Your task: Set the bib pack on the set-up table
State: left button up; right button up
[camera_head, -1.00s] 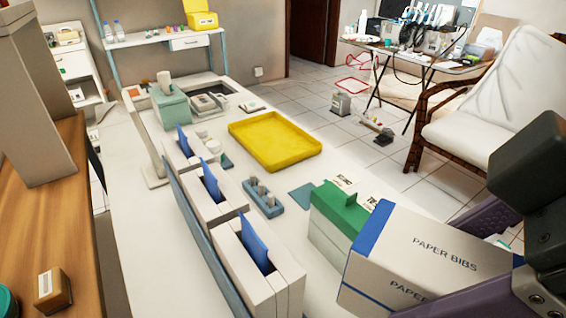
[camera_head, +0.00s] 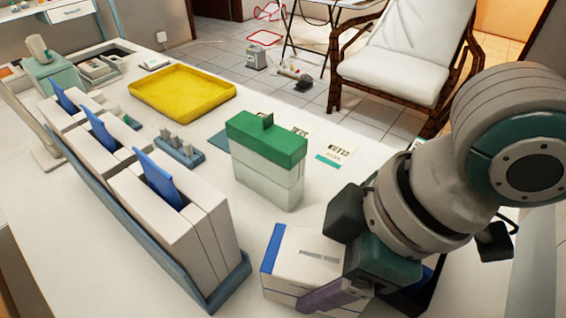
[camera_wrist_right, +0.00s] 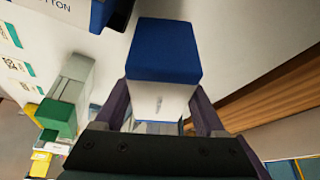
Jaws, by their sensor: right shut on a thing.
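The bib pack (camera_head: 305,258) is a white box with a blue end band, at the lower middle of the head view. My right gripper (camera_head: 328,282) is shut on it, with a purple finger along its near side. In the right wrist view the pack's blue end (camera_wrist_right: 165,50) shows between the two purple fingers (camera_wrist_right: 162,105). The set-up table (camera_head: 225,180) is the long white top below the pack. I cannot tell whether the pack touches it. My left gripper is out of view.
A green-lidded box (camera_head: 268,150) stands just behind the pack. White boxes with blue tabs (camera_head: 165,215) stand in a rack at left. A yellow tray (camera_head: 182,92) and a blue-grey holder (camera_head: 180,150) lie farther back. Bare table lies between rack and pack.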

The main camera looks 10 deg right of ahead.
notch_tip(320, 180, down, 4)
jog(key=shift+r+b, duration=0.1)
jog(key=shift+b, duration=0.45)
jog(key=shift+f, duration=0.3)
jog(key=shift+f, duration=0.1)
